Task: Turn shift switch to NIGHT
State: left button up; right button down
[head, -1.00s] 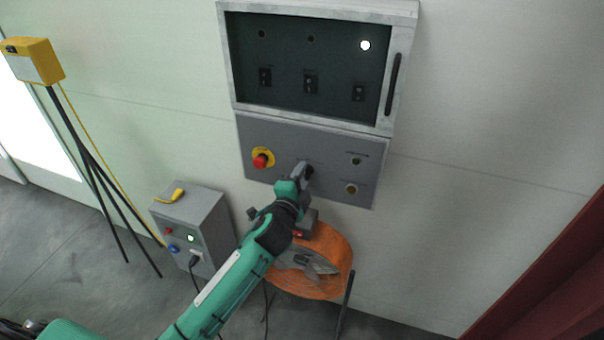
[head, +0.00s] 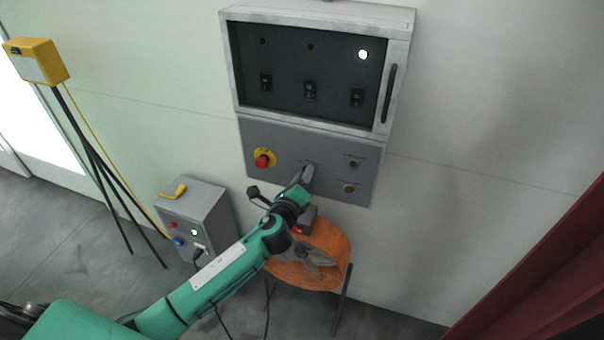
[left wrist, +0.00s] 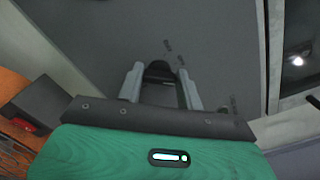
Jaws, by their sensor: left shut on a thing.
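The shift switch (left wrist: 159,71) is a black rotary knob on the grey lower panel (head: 350,188). In the left wrist view it sits between the two grey fingertips of my left gripper (head: 305,175). The gripper is shut on the knob. Small dark label marks lie beside the knob in the wrist view, but I cannot read them. In the head view the fingers hide the knob, so I cannot tell which label it points to. My right gripper is in neither view.
A red emergency button (head: 263,161) is left of the gripper on the same panel, with small controls (head: 353,164) to the right. A windowed cabinet (head: 403,45) is above.

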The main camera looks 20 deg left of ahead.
pick_arm(q)
jog(key=shift+m+p, duration=0.3)
jog(key=shift+m, duration=0.3)
jog(key=o, duration=1)
jog(key=s+b, duration=0.2)
jog(key=s, duration=0.5)
jog(key=s+b, duration=0.2)
jog(key=s, duration=0.4)
jog(key=shift+s+a, duration=0.2)
jog(key=shift+s, duration=0.2)
